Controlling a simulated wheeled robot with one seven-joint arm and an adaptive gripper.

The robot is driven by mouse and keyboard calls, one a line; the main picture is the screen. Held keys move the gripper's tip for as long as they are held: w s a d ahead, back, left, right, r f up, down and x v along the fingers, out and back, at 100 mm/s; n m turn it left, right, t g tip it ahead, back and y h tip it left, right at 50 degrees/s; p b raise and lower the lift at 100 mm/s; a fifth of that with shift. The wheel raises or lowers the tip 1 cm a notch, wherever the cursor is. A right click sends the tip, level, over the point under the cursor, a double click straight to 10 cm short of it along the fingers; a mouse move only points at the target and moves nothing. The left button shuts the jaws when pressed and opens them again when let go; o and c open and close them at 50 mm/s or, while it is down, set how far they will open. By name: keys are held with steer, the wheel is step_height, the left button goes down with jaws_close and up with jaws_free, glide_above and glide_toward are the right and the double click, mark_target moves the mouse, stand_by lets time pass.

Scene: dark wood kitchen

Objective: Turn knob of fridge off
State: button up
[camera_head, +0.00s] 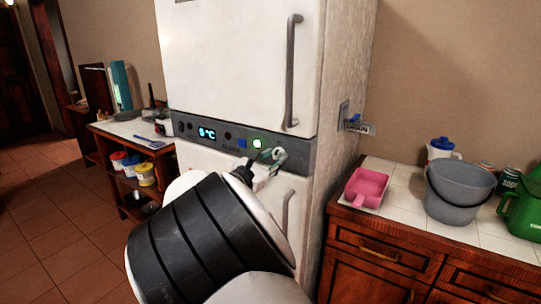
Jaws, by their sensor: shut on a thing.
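The white fridge (240,60) stands in the middle with a grey control panel (302,158) across it. The panel has a lit display (207,133) reading what looks like 5 °C, a blue button (242,143) and a green glowing light (257,143). The knob (279,154) is a pale round piece to the right of the light. My gripper (268,162) is at the knob and shut on it. My arm comes up from the bottom and hides part of the lower door. The fingertips are small, and the knob's exact angle is hard to read.
A wooden shelf (125,180) with jars stands left. Vertical door handles (291,70) stick out. Floor at left is clear.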

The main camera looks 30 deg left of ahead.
steer(key=shift+s+f+n+p, duration=0.15)
steer(key=shift+n+p, duration=0.65)
steer(key=shift+n, duration=1.2)
steer(key=o, duration=1.1)
steer(key=s, duration=1.2)
steer(key=shift+a, duration=0.4)
steer(key=shift+w, duration=0.1)
